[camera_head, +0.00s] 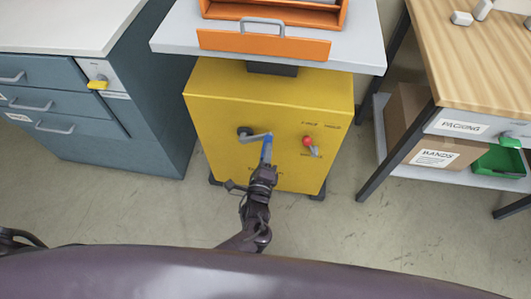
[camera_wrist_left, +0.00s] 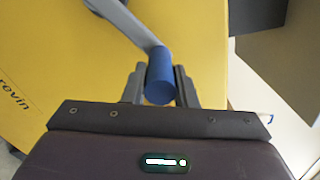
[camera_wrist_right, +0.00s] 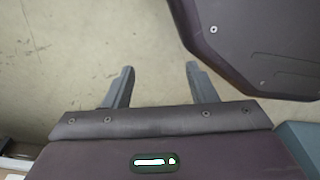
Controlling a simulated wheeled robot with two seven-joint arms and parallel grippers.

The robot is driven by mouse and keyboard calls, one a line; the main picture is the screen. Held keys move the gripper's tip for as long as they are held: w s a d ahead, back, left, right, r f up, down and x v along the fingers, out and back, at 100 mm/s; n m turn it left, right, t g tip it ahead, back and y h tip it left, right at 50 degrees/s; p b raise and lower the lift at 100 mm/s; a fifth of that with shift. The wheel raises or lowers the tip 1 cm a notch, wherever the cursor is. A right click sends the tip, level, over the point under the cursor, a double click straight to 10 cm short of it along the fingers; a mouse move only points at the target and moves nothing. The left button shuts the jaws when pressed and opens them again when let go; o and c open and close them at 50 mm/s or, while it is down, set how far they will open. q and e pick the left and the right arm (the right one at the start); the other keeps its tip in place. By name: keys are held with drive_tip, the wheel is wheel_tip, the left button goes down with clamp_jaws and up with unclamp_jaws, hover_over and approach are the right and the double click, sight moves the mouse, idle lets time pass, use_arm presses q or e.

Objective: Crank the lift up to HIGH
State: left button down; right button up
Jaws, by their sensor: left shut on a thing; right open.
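The lift is a yellow cabinet (camera_head: 225,100) with a grey platform (camera_head: 368,55) on top. A grey crank arm (camera_head: 255,137) comes from a dark hub on its front and points right, ending in a blue handle (camera_head: 267,148). My left gripper (camera_head: 266,163) is shut on the blue handle; in the left wrist view the handle (camera_wrist_left: 160,78) sits between its two fingers. A red-knobbed lever (camera_head: 309,143) is on the cabinet front, right of the crank. The small markings there are too small to read. My right gripper (camera_wrist_right: 155,85) is open and empty above bare floor.
An orange tray (camera_head: 300,44) stands on the platform. A blue drawer cabinet (camera_head: 85,125) with a yellow-handled switch is at the left. A wooden-topped packing table (camera_head: 480,60), with a cardboard box (camera_head: 405,115) and green bin (camera_head: 500,165) below, is at the right. Floor in front is clear.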

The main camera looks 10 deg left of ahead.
use_arm(q)
drive_tip(key=shift+s+f, duration=0.1)
drive_tip(key=shift+f, duration=0.05)
use_arm(e)
drive_tip(key=shift+w, duration=0.15)
use_arm(q)
drive_tip(key=c, duration=1.2)
unclamp_jaws()
drive_tip(key=shift+o, duration=0.2)
use_arm(e)
drive_tip(key=shift+w+a, duration=0.15)
drive_tip(key=shift+a, duration=0.1)
use_arm(q)
drive_tip(key=s, duration=0.7)
drive_tip(key=shift+s+a+p, duration=0.15)
drive_tip(key=shift+s+p, duration=0.2)
drive_tip(key=shift+p, duration=0.05)
use_arm(e)
drive_tip(key=shift+s+d+f, duration=0.2)
drive_tip(key=shift+s+d, duration=0.3)
drive_tip(key=shift+s, duration=0.3)
